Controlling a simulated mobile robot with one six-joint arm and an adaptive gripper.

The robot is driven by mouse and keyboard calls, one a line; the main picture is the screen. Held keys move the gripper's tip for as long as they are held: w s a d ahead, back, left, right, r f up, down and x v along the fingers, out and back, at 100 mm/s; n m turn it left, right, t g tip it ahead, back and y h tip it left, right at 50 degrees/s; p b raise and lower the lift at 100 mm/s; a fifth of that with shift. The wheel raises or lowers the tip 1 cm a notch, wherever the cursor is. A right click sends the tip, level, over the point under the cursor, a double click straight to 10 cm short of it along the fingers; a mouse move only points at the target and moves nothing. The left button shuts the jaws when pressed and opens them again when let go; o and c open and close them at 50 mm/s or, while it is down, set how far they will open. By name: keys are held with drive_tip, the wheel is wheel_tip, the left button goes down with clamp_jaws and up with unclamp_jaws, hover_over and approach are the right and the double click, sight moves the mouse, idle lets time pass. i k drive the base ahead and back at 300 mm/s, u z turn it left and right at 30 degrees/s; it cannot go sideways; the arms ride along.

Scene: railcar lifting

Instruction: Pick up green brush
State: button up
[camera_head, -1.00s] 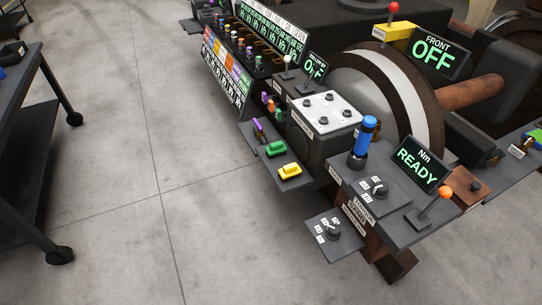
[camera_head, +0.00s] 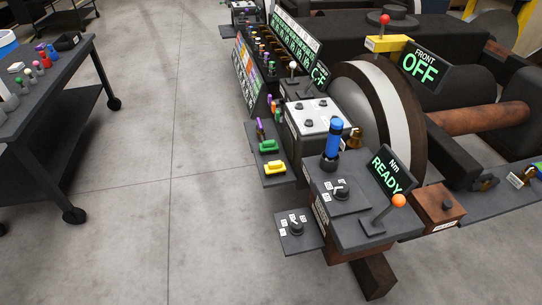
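A green brush (camera_head: 268,146) lies on a small dark shelf (camera_head: 281,180) on the left side of the machine stand. A yellow brush (camera_head: 275,167) lies just in front of it, and a purple one (camera_head: 260,129) stands or lies just behind it. The shelf sits below the white-topped box with several dark knobs. My gripper is not in view.
A dark wheeled table (camera_head: 60,110) with several coloured items stands at the left. Open concrete floor (camera_head: 170,210) lies between it and the machine. A low knob panel (camera_head: 291,242) and a READY display (camera_head: 391,172) jut out at the front.

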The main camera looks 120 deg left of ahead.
sight(269, 147)
drive_tip(key=u, duration=0.85)
drive_tip(key=i, duration=0.15)
drive_tip(key=u, duration=0.25)
drive_tip(key=k, duration=0.15)
drive_tip(key=u, duration=2.7)
drive_tip(key=i, duration=0.25)
drive_tip(key=u, duration=0.1)
